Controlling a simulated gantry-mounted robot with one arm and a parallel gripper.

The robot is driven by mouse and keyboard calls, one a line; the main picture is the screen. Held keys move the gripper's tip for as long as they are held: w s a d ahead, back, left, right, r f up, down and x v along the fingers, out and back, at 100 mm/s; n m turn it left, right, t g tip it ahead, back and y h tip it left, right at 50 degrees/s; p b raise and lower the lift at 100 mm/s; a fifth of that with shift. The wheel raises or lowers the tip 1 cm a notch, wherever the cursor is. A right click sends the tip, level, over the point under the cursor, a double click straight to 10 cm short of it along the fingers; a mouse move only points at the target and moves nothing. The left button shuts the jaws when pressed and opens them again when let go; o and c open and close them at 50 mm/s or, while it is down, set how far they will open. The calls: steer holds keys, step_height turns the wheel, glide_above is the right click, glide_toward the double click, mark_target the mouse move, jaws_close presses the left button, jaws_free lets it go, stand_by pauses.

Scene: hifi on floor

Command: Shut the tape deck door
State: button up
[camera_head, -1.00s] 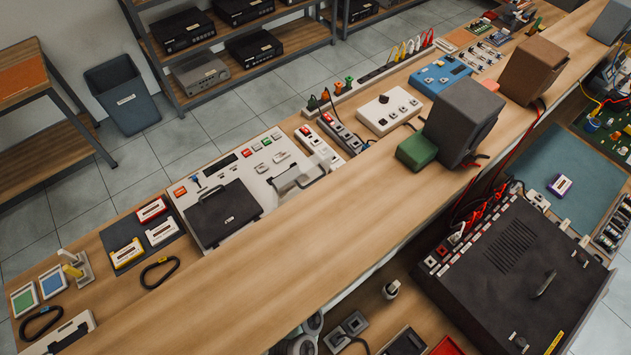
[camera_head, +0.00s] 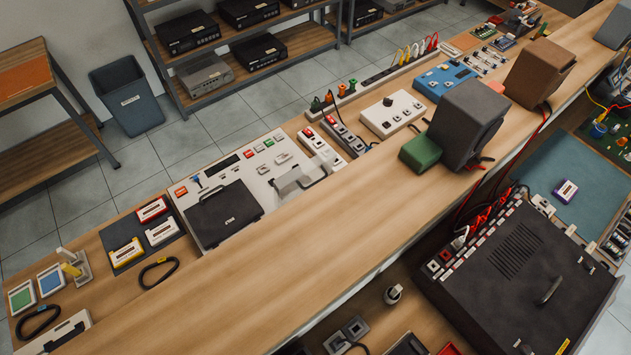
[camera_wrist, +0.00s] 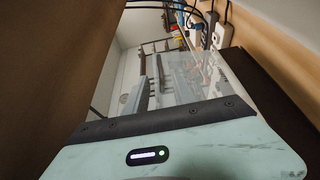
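A white deck panel (camera_head: 186,197) lies on the bench at centre left, with a row of coloured buttons along its far edge. A dark flat lid (camera_head: 223,214) lies on its left part. To the right, a grey-white flap with a bracket-like bar (camera_head: 290,181) stands raised at an angle. I cannot tell for sure which is the tape deck door. My gripper (camera_wrist: 175,80) does not show clearly in the head view. The wrist view shows a pale housing with a lit indicator and a clear panel; the state of the fingers is unclear.
Cassettes (camera_head: 126,252) lie on a dark mat left of the deck. Power strips (camera_head: 343,135), a green block (camera_head: 420,152) and a dark speaker box (camera_head: 466,122) stand to the right. A wooden shelf (camera_head: 262,262) runs along the front. Plugs and cables (camera_wrist: 222,30) show in the wrist view.

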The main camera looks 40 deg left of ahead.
mark_target(315, 182)
steer(key=p+x, duration=0.1)
steer(key=x, duration=0.6)
steer(key=shift+w+r, duration=0.1)
steer(key=shift+w, duration=0.15)
steer(key=shift+w+a, duration=0.15)
steer(key=shift+w, duration=0.3)
jaws_close()
stand_by(0.7)
